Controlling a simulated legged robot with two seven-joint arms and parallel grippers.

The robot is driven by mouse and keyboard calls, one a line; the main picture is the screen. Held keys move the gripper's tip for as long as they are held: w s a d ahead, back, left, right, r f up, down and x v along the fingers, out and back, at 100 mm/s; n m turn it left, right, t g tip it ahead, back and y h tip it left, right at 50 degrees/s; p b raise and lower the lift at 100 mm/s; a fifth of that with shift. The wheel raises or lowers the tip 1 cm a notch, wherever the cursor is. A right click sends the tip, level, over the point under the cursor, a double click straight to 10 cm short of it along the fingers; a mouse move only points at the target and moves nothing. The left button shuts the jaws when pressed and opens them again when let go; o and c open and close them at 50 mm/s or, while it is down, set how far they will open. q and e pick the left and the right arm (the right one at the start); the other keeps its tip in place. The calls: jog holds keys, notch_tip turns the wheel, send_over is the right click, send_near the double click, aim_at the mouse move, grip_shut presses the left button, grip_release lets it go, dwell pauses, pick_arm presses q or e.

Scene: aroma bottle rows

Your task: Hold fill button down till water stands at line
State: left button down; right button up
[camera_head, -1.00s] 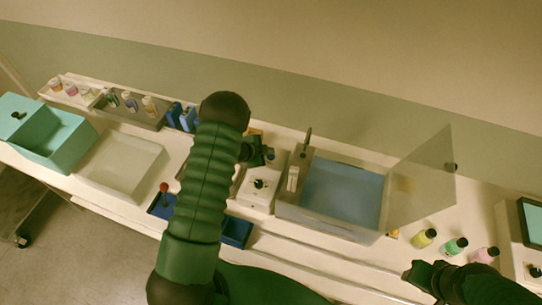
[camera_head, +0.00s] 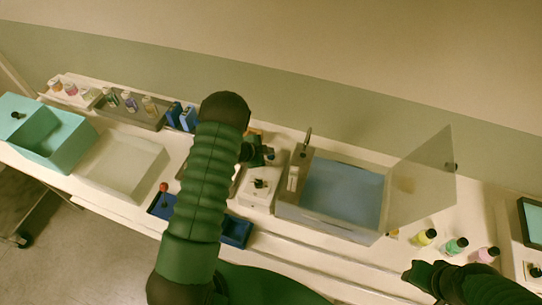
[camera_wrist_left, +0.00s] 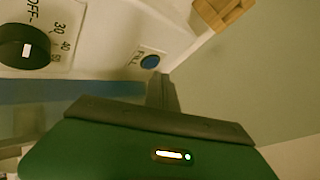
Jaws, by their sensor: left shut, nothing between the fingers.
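The blue round FILL button (camera_wrist_left: 150,61) sits on a white panel in the left wrist view. My left gripper (camera_wrist_left: 163,78) is shut and empty; its dark fingertips end just below and beside the button. I cannot tell if they touch it. In the head view my left gripper (camera_head: 268,155) is above the back of the white dial box (camera_head: 262,184), and the button is not made out there. The clear-walled tank (camera_head: 318,224) right of the box holds blue water (camera_head: 340,194). No fill line can be made out. My right gripper (camera_head: 418,272) is low at the right, its jaws unclear.
A clear panel (camera_head: 425,180) stands at the tank's right side. A red-knobbed lever (camera_head: 164,187) on a blue base, a white tray (camera_head: 122,165) and a teal basin (camera_head: 62,148) lie left.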

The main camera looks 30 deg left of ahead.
aim_at(269, 157)
pick_arm(q)
jog(key=shift+f, duration=0.25)
jog(key=shift+f+b, duration=0.4)
jog(key=shift+b, duration=0.05)
dwell(0.4)
jog(key=shift+s, duration=0.1)
dwell(0.5)
jog(key=shift+r+p, duration=0.65)
jog(key=shift+r, duration=0.2)
notch_tip(269, 157, up, 5)
jog(key=p, duration=0.4)
jog(key=shift+r, duration=0.1)
